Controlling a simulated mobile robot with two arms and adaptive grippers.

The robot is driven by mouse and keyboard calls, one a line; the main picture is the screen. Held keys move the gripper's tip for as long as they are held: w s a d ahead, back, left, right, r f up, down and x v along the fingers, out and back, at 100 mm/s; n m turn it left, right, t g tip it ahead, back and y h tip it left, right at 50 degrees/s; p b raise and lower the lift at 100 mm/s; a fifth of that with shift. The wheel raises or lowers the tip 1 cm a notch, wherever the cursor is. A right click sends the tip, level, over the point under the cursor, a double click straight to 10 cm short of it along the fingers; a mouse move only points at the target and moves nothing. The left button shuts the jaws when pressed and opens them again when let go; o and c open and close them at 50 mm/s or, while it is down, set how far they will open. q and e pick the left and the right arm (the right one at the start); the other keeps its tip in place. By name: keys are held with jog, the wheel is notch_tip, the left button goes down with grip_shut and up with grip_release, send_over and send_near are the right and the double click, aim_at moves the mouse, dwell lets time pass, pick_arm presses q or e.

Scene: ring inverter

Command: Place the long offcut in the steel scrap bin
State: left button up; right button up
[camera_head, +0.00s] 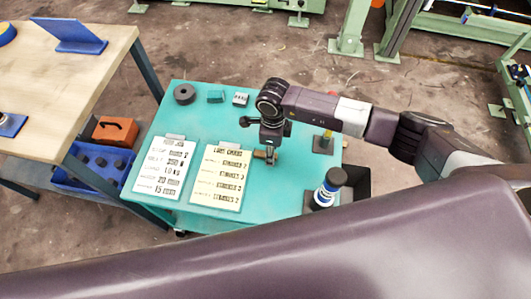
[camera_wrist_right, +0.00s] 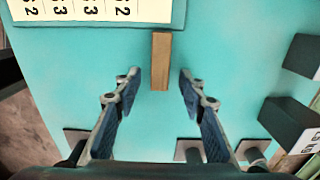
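A brown bar-shaped piece that looks like the long offcut (camera_wrist_right: 161,50) lies on the teal tabletop in the right wrist view. In the head view the offcut (camera_head: 260,154) shows small beside my right gripper (camera_head: 270,158). In the wrist view my right gripper (camera_wrist_right: 160,85) is open, with one finger to each side of the near end of the offcut and a gap on both sides. A dark open box (camera_head: 357,185) at the cart's right edge may be the scrap bin; no label is readable. My left gripper is out of view.
The teal cart top (camera_head: 285,200) holds two printed boards (camera_head: 165,167), (camera_head: 220,178), a dark ring (camera_head: 184,94), small blocks (camera_head: 216,97) and a post with rings (camera_head: 329,188). A wooden bench (camera_head: 60,80) stands to the left, with a blue bin (camera_head: 90,178) below.

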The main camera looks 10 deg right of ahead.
jog(key=shift+f, duration=0.35)
jog(key=shift+c, duration=0.5)
jog(key=c, duration=0.9)
